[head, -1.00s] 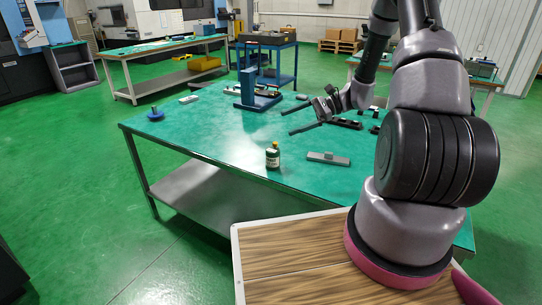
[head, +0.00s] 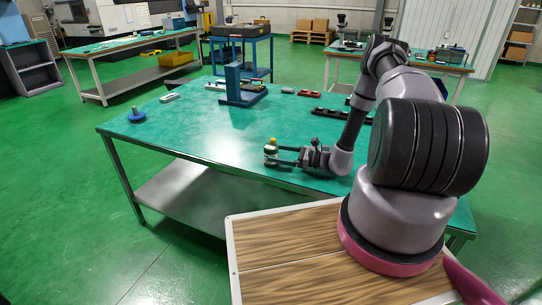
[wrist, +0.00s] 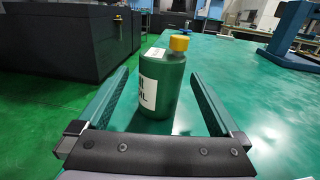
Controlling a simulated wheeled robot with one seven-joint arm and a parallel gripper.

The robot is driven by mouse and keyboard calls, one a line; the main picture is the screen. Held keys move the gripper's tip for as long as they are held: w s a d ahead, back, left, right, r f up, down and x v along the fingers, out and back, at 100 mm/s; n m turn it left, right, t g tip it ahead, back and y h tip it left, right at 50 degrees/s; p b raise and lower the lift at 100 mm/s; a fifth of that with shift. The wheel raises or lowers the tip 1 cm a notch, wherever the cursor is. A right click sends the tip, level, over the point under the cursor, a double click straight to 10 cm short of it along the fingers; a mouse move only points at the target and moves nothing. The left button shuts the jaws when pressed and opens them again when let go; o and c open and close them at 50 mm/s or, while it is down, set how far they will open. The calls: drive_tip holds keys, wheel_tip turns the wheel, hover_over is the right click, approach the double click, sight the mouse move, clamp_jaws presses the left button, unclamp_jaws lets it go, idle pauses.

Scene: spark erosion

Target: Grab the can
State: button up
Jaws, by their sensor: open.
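The can is a small dark green bottle-shaped container with a yellow cap and a white label. It stands upright on the green tabletop near the front edge, in the head view (head: 271,155) and in the wrist view (wrist: 172,90). My gripper (head: 286,156) is low over the table at the can's right side. In the wrist view my gripper (wrist: 160,95) is open, with one finger on each side of the can and visible gaps between them. The can's far side is hidden.
The green table (head: 200,125) is clear to the left of the can. A blue stand (head: 236,88), a blue round piece (head: 136,115) and dark bars (head: 340,115) lie farther back. The table's front edge is close to the can.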

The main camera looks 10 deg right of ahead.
drive_tip(key=x, duration=0.5)
drive_tip(key=shift+w+a+r, duration=0.2)
drive_tip(key=shift+w+a, duration=0.05)
drive_tip(key=shift+a, duration=0.05)
clamp_jaws()
